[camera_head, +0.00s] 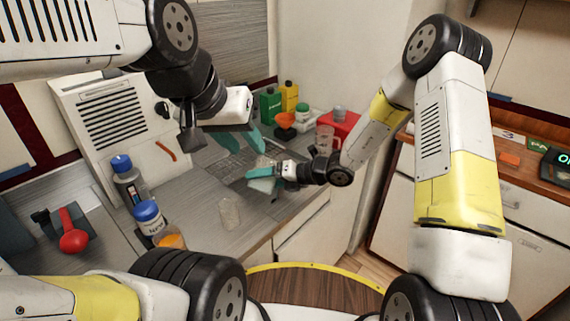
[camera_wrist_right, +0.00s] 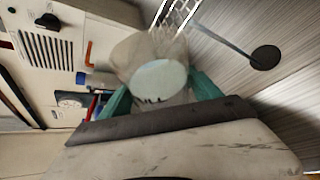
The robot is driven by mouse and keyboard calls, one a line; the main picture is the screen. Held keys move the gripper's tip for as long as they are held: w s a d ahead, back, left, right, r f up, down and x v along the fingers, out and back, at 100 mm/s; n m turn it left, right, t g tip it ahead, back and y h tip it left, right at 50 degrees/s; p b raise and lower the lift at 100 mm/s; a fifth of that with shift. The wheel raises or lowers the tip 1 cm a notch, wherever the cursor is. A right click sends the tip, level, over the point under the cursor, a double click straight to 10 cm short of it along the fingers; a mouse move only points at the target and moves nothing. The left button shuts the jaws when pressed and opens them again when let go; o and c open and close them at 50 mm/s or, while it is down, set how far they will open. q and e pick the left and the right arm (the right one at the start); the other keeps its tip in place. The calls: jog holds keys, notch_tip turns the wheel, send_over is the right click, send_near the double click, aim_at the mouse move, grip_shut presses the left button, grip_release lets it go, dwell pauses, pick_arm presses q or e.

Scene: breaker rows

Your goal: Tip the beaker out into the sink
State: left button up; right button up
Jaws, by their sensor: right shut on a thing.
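My right gripper (camera_head: 262,178) is over the dark recessed sink area (camera_head: 238,182) of the counter. Its teal fingers are shut on a clear beaker (camera_head: 263,164). In the right wrist view the beaker (camera_wrist_right: 158,52) sits between the teal fingers, with a pale round end towards the camera. I cannot tell its exact tilt or whether liquid is in it. My left gripper (camera_head: 241,143) is above and a little left of the beaker, its teal fingers apart and empty.
A clear glass (camera_head: 229,212) stands on the front counter. Blue-capped bottles (camera_head: 147,217) stand to its left, a red-handled tool (camera_head: 74,234) farther left. Green (camera_head: 270,106) and yellow (camera_head: 290,97) containers, an orange funnel (camera_head: 286,120) and a clear jug (camera_head: 325,139) stand at the back.

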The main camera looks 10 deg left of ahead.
jog(key=shift+m, duration=0.3)
dwell(0.5)
jog(key=shift+r+m+g+y+p, duration=0.3)
jog(key=shift+r+m+g, duration=0.2)
jog(key=shift+g, duration=0.1)
dwell(1.4)
jog(key=shift+f+m+g+p, duration=0.3)
jog(key=shift+m+p, duration=0.2)
jog(key=shift+m, duration=0.1)
dwell(1.4)
jog(key=shift+w+d+r+m+g+y, duration=0.25)
jog(key=shift+w+r+m+g+y, duration=0.15)
jog(key=shift+w+r+m+y, duration=0.25)
dwell(1.0)
jog(key=shift+w+f+m+g+p, duration=0.3)
jog(key=shift+w+f+m+p, duration=0.1)
jog(key=shift+m, duration=0.15)
dwell(1.0)
